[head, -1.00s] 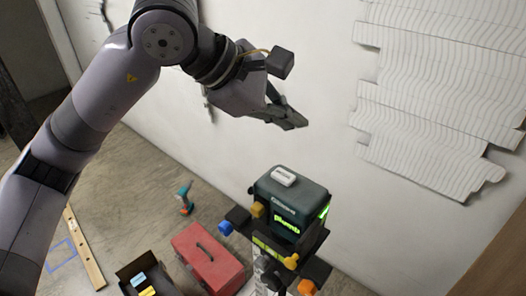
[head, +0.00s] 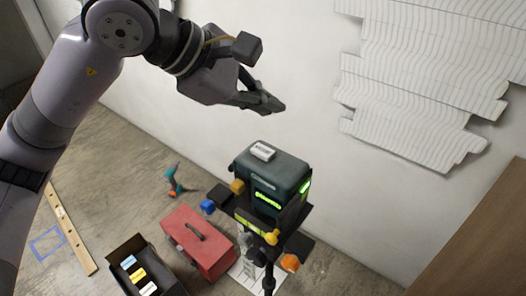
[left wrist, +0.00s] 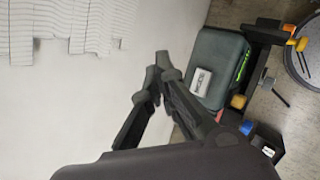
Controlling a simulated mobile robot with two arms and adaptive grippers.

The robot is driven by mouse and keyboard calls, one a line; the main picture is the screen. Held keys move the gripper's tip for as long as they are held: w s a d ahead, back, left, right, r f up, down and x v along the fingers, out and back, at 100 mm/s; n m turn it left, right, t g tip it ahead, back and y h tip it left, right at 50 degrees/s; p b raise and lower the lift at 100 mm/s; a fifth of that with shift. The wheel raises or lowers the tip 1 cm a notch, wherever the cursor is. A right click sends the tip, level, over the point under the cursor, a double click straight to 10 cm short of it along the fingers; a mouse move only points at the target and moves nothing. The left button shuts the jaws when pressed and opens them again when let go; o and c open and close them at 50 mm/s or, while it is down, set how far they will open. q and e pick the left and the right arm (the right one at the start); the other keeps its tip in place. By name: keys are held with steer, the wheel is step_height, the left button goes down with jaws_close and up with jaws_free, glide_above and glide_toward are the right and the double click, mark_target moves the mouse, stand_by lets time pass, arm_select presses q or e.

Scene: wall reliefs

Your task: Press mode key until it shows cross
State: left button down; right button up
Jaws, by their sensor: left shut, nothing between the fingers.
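The laser level (head: 283,172), a dark green box, stands on a tripod head and also shows in the left wrist view (left wrist: 222,58). A pale key or plate (head: 262,151) with dark marks lies on its top; in the left wrist view it is a light square (left wrist: 201,81). Green lit text (head: 268,200) shows on the front, too small to read now. My left gripper (head: 266,104) is shut and empty. It hangs in the air above the level in the head view, and its fingertips (left wrist: 160,75) appear beside the level in the left wrist view. My right gripper is not in view.
A red toolbox (head: 200,243), an open black box (head: 132,258) with coloured packs, a drill (head: 173,181) and a wooden level (head: 70,225) are on the floor. Wavy relief panels (head: 420,80) cover the wall. A brown panel (head: 470,240) stands at right.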

arm_select(q)
steer(key=b, duration=0.3)
glide_above(264, 153)
step_height(264, 153, down, 6)
steer(key=shift+r, duration=0.2)
steer(key=shift+f+b, duration=0.5)
steer(key=shift+b, duration=0.25)
stand_by(0.3)
steer(key=shift+f, duration=0.15)
steer(key=shift+f+b, duration=0.2)
steer(key=shift+b, duration=0.45)
